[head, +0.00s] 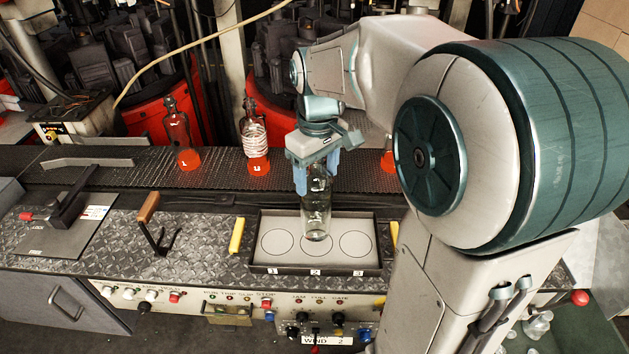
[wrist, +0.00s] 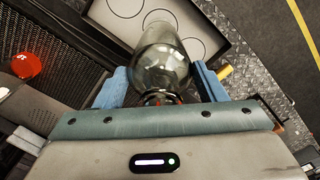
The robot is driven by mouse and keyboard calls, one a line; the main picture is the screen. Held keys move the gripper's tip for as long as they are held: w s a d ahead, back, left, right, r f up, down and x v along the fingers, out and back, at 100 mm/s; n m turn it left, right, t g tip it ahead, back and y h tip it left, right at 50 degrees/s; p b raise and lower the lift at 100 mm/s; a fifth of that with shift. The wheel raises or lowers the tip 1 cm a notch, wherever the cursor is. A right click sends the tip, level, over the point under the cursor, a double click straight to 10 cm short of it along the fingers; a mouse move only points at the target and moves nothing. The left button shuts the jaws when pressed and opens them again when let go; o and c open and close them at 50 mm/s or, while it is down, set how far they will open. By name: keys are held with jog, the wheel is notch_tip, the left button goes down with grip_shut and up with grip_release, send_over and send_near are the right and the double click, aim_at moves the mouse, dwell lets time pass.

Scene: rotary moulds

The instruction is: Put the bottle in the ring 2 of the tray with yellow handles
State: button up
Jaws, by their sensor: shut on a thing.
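My gripper (head: 316,170) points down and is shut on the neck of a clear glass bottle (head: 315,208). The bottle hangs upright below it. The tray (head: 350,271) is dark-rimmed with a pale floor, three ring outlines and a yellow handle (head: 237,236) on its left; the right handle (head: 394,234) is partly hidden by my arm. The bottle's base overlaps the upper part of ring 2 (head: 320,254); I cannot tell if it touches the floor. In the wrist view the bottle (wrist: 161,65) is between the blue fingers, with the tray (wrist: 218,38) beyond.
A wooden-handled lever (head: 149,207) stands left of the tray. A control panel (head: 215,298) with knobs lies along the front.

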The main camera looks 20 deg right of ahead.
jog(key=shift+f, duration=1.8)
jog(key=shift+f, duration=0.2)
jog(key=o, duration=1.8)
jog(key=shift+r, duration=0.15)
